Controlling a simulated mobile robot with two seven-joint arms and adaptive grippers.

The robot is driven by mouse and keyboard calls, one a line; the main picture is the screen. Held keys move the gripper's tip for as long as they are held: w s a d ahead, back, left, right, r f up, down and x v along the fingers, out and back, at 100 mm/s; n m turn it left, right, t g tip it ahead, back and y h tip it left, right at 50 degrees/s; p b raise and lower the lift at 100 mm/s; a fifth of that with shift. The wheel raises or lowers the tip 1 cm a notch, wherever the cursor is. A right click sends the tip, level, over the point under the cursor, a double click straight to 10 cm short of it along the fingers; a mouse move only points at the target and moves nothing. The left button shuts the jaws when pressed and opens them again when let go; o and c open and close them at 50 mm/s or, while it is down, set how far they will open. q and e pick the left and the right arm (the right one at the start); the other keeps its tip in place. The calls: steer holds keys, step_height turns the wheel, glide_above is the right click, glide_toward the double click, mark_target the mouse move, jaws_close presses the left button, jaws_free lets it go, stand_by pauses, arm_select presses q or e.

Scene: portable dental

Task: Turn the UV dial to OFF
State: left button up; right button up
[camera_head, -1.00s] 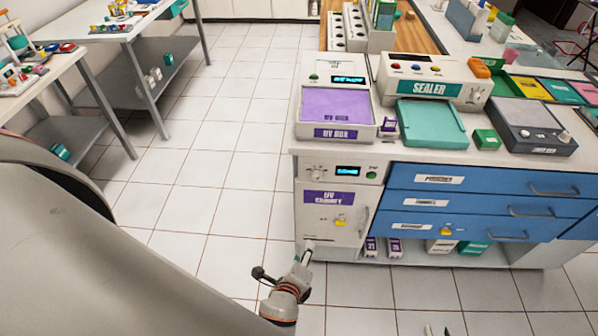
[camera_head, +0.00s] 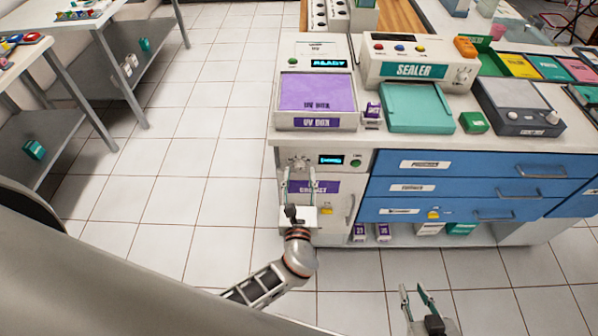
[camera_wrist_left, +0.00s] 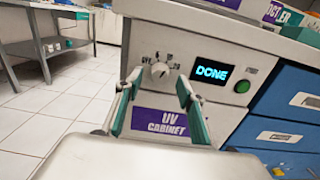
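The UV dial (camera_wrist_left: 159,71) is a light round knob on the front panel of the white UV cabinet (camera_wrist_left: 240,62). It also shows in the head view (camera_head: 299,163). A display (camera_wrist_left: 211,73) to its right reads DONE, beside a green button (camera_wrist_left: 242,86). My left gripper (camera_wrist_left: 156,84) is open, its two green-padded fingers apart just in front of the panel and slightly below the dial; it shows in the head view too (camera_head: 300,172). Nothing is between the fingers. My right gripper (camera_head: 418,288) is open and empty at the bottom of the head view, low over the floor.
The purple-topped UV box (camera_head: 316,122) and the sealer (camera_head: 420,72) stand on the counter above. Blue drawers (camera_head: 465,188) with handles are to the right of the cabinet. The tiled floor (camera_head: 190,200) to the left is clear.

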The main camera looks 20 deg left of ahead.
arm_select(q)
steer(key=shift+w+a, duration=0.2)
steer(key=shift+w, duration=0.5)
arm_select(e)
steer(key=shift+w+r, duration=0.2)
arm_select(q)
jaws_close()
arm_select(e)
steer(key=shift+f, duration=0.1)
